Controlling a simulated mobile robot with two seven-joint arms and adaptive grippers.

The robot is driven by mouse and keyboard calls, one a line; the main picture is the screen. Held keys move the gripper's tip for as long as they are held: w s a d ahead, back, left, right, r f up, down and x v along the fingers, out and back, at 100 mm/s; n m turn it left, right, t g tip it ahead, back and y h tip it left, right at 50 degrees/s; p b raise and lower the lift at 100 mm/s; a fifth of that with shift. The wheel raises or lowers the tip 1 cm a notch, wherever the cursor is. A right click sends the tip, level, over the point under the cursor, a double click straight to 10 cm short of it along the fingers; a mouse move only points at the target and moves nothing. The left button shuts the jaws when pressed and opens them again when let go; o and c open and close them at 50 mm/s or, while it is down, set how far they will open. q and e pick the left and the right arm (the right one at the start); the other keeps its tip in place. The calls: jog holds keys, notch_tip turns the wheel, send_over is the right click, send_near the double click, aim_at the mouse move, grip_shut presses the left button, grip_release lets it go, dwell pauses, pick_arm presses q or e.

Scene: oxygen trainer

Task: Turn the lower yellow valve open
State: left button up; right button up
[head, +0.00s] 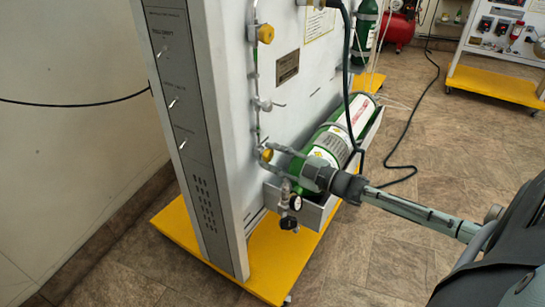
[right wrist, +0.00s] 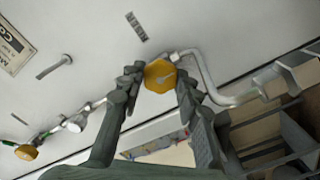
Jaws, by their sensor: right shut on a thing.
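The lower yellow valve (head: 266,155) is a small yellow knob on the pipe low on the white panel. In the right wrist view the lower yellow valve (right wrist: 160,76) shows its front face between my fingertips. My right gripper (head: 271,154) reaches in from the right and is shut on this valve; in the wrist view its two fingers (right wrist: 160,84) flank the knob on both sides. The upper yellow valve (head: 265,33) sits higher on the same pipe, clear of the gripper. My left gripper is not in view.
A green and white cylinder (head: 335,140) lies in a grey tray right behind my gripper. The panel stands on a yellow base (head: 270,262). A dark hose (head: 348,75) hangs nearby. Open floor lies to the right.

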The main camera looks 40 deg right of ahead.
dwell(0.3)
jog(key=o, duration=1.2)
jog(key=shift+c, duration=0.2)
jog(key=shift+s, duration=0.1)
jog(key=v, duration=1.2)
